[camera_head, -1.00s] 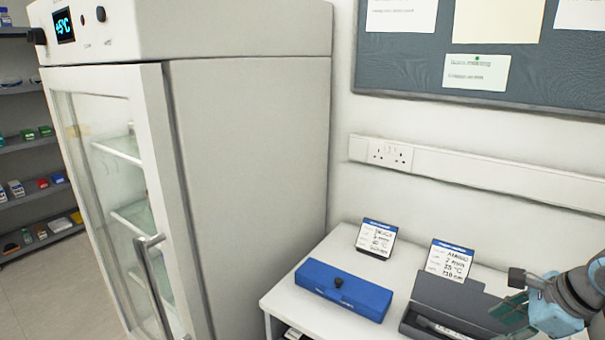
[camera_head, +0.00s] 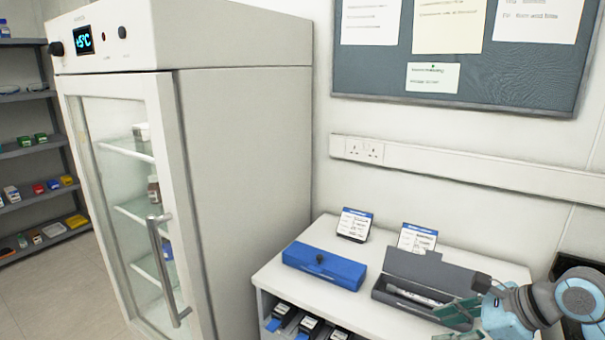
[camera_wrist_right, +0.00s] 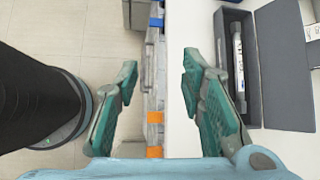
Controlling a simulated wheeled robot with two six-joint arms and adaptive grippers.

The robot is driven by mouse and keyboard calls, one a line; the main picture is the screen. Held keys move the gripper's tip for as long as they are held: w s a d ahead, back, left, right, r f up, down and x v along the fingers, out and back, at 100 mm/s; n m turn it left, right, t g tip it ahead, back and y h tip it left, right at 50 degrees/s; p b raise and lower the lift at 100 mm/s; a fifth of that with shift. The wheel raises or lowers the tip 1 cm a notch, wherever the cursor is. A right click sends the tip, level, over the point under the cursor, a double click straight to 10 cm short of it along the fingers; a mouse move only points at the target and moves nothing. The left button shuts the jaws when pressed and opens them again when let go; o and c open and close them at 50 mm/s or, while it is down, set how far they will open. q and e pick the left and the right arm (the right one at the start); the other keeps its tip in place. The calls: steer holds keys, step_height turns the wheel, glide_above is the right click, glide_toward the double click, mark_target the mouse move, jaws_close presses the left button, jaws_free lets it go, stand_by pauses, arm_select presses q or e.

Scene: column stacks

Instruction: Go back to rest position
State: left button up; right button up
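My right gripper (camera_wrist_right: 158,110) has its green-padded fingers spread wide and nothing between them in the right wrist view. In the head view my right gripper (camera_head: 458,322) and arm are at the lower right, in front of the open grey case. The grey case (camera_head: 430,265) lies on the white bench with its lid up and a silver-white cylindrical item (camera_head: 415,296) inside. In the right wrist view the case (camera_wrist_right: 285,80) is to the right of the fingers, and the item (camera_wrist_right: 238,65) shows in it. My left gripper is not in view.
A closed blue case (camera_head: 325,266) and small label cards (camera_head: 354,224) stand on the white bench (camera_head: 300,243). A tall glass-door refrigerator (camera_head: 240,160) stands at the left. Shelves (camera_head: 30,150) are farther left. Dark boxes (camera_head: 308,325) sit under the benchtop. Floor is clear at lower left.

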steer(key=a+r+m+t+y, duration=0.75)
steer(key=a+r+y, duration=0.3)
steer(key=a, duration=0.25)
steer(key=d+f+m+t+h, duration=0.2)
steer(key=d+m+t+h, duration=0.25)
steer(key=m+h, duration=0.55)
steer(key=d+f+m+t+h, duration=0.3)
steer(key=d+m+h, duration=0.35)
steer(key=m, duration=0.85)
step_height(320, 180, down, 8)
steer(key=s+d+r+m+g+h, duration=0.1)
steer(key=s+d+m+g+h, duration=0.1)
steer(key=d+m+g+h, duration=0.3)
steer(key=s+a+f+m+g+y, duration=0.1)
steer(key=s+a+f+m+g, duration=0.1)
steer(key=s+f+m+g, duration=0.35)
steer(key=s+a+f+m+g+y, duration=0.1)
steer(key=s+a+f+m+g, duration=0.1)
steer(key=s+f, duration=0.65)
steer(key=s+a+f+m+g+y, duration=0.25)
steer(key=s+a+f+g, duration=0.3)
steer(key=s+f, duration=0.3)
step_height(320, 180, down, 18)
steer(key=s+d+g, duration=0.1)
steer(key=d, duration=0.1)
steer(key=s+f+g, duration=0.1)
steer(key=s+f, duration=1.2)
steer(key=s, duration=0.1)
steer(key=shift+s+d+f, duration=0.25)
steer(key=shift+f, duration=0.15)
